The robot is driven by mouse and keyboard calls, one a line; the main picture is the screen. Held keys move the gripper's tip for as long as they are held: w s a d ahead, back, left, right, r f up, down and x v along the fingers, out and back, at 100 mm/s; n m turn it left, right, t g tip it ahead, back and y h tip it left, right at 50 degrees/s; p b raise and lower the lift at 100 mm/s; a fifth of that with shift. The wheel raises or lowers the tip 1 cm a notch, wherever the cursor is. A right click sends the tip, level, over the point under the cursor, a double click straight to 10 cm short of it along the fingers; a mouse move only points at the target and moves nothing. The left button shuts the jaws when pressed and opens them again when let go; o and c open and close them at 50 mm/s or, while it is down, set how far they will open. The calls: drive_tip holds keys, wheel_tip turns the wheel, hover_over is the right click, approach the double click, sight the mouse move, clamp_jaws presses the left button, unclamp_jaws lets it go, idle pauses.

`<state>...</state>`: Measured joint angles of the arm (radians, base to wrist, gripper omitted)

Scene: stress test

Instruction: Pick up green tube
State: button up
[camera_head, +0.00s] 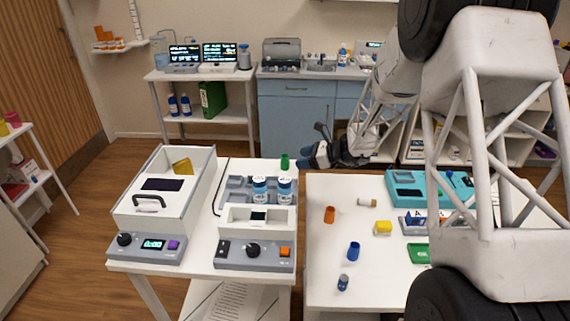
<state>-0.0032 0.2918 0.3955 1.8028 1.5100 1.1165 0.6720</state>
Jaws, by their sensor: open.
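A small green tube (285,161) stands upright at the back edge of the left white table, behind the grey rack. My gripper (312,146) is in the upper middle of the view, a little to the right of the tube and apart from it in the picture. It is open and appears empty. Its fingers are small and dark here, so their exact distance from the tube is hard to tell.
The rack (237,187) holds two blue-labelled bottles. A white lidded device (160,215) stands left of it.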

sight(285, 160)
drive_tip(key=shift+x, duration=1.25)
drive_tip(key=shift+a+f, duration=0.1)
drive_tip(key=shift+x, duration=2.45)
drive_tip(key=shift+w, duration=0.1)
drive_tip(key=shift+c, duration=0.4)
drive_tip(key=c, duration=0.9)
drive_tip(key=shift+r, duration=5)
